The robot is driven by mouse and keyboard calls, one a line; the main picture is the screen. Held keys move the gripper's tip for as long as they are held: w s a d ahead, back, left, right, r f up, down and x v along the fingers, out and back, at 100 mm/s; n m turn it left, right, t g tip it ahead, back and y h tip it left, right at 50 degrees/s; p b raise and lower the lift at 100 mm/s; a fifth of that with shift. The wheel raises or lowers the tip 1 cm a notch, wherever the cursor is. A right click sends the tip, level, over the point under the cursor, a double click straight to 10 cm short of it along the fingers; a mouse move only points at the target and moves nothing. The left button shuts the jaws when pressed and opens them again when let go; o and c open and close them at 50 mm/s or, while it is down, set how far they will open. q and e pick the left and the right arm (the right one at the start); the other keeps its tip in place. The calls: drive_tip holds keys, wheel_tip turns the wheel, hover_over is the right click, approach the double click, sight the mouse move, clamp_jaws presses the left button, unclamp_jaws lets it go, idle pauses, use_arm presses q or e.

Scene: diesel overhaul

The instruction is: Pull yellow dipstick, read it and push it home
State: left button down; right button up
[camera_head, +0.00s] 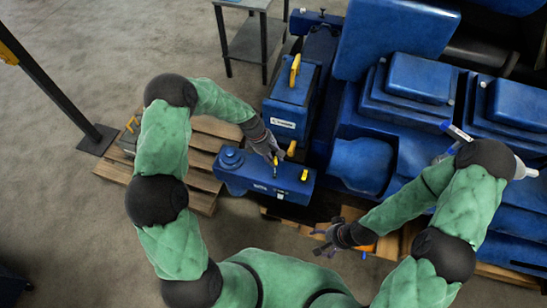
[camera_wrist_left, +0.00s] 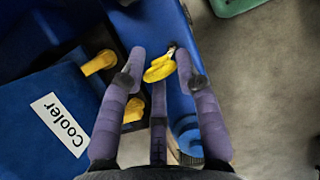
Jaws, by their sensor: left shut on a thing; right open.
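The yellow dipstick's looped handle (camera_wrist_left: 158,69) sits between the fingers of my left gripper (camera_wrist_left: 160,62) in the left wrist view. In the head view the dipstick's yellow top (camera_head: 276,161) shows just under my left gripper (camera_head: 273,154), above the low blue housing (camera_head: 262,184). My left gripper is shut on the handle. The lower part of the dipstick is hidden, and I cannot tell how far it is in the housing. My right gripper (camera_head: 324,240) is open and empty in front of the engine, to the right of the housing.
A blue box labelled Cooler (camera_wrist_left: 30,105) stands beside the gripper, with yellow handles (camera_wrist_left: 100,62) near it. A second yellow piece (camera_head: 304,175) sits on the housing's right end, a round blue cap (camera_head: 231,158) on its left. A pallet (camera_head: 203,160) lies left.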

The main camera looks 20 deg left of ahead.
use_arm(q)
wheel_tip(320, 180, down, 6)
drive_tip(key=b, duration=0.4)
drive_tip(key=shift+f, duration=0.25)
drive_tip(key=shift+r, duration=0.1)
drive_tip(key=c, duration=0.9)
unclamp_jaws()
drive_tip(key=shift+w, duration=0.1)
drive_tip(key=shift+o, duration=0.2)
drive_tip(key=v, duration=1.2)
